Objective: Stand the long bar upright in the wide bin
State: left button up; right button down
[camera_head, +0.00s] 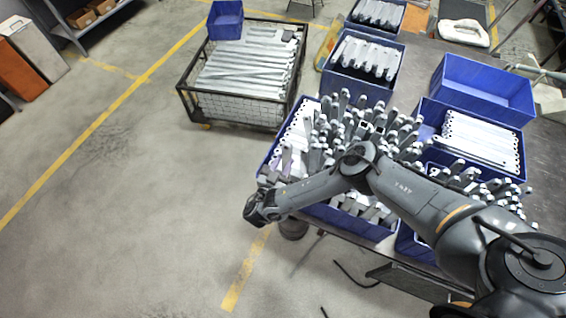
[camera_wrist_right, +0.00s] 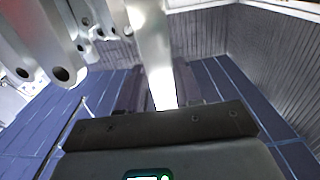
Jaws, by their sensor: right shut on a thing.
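My right gripper (camera_head: 258,210) is at the left front edge of the wide blue bin (camera_head: 345,220), low beside its wall. In the right wrist view, my right gripper (camera_wrist_right: 165,105) is shut on a long pale metal bar (camera_wrist_right: 153,45), which runs up out of the picture between the fingers. In the head view I cannot pick out the held bar clearly from the others. The bin holds many grey bars (camera_head: 345,125), standing upright or leaning. My right forearm covers part of the bin. My left gripper is not in view.
A wire crate (camera_head: 235,108) of long bars stands on the floor behind left. More blue bins stand on the table, one empty (camera_head: 485,85) and one with flat bars (camera_head: 480,140). In the right wrist view, bars with holes (camera_wrist_right: 50,60) hang close at left.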

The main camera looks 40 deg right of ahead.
jog(key=shift+f+b, duration=1.15)
jog(key=shift+f, duration=0.45)
jog(key=shift+f+b, duration=0.75)
jog(key=shift+f, duration=0.25)
jog(key=c, duration=0.7)
grip_release()
jog(key=shift+f, duration=0.1)
jog(key=shift+a, duration=0.1)
